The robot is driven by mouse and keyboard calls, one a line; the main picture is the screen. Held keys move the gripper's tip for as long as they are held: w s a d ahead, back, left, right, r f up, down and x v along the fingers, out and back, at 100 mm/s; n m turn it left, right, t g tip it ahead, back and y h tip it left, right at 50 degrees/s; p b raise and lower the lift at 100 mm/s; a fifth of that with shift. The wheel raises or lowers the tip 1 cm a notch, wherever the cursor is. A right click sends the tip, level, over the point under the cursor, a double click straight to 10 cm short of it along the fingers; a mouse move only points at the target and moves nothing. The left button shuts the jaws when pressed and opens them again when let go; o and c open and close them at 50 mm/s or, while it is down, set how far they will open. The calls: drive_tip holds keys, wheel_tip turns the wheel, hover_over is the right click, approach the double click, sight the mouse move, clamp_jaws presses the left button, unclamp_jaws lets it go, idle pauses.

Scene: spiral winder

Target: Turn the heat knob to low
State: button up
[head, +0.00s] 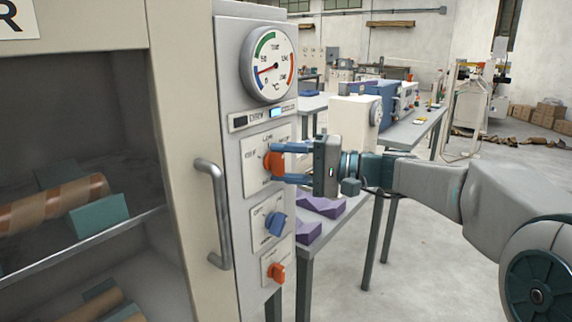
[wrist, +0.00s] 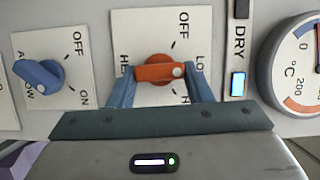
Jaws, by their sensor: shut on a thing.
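The orange heat knob (head: 268,162) is on the upper plate of the grey control panel, and it shows in the wrist view (wrist: 158,70). My gripper (head: 277,163) faces the panel, its blue fingers shut on the knob. In the wrist view my gripper (wrist: 161,80) has a finger at each end of the knob's bar. The bar lies nearly level there, with its pale dot at the right end, toward the partly hidden LOW label (wrist: 200,61). The OFF label (wrist: 183,22) stands above it. The high label is mostly covered by a finger.
A blue knob (head: 276,224) and a second orange knob (head: 276,272) sit lower on the panel. A dial gauge (head: 268,65) and DRY display are above. A door handle (head: 217,213) juts out at left. A table with purple blocks (head: 330,207) stands behind.

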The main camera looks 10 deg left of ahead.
idle(0.4)
drive_tip(key=o, duration=1)
drive_tip(key=d, duration=1.4)
drive_tip(key=shift+a, duration=0.1)
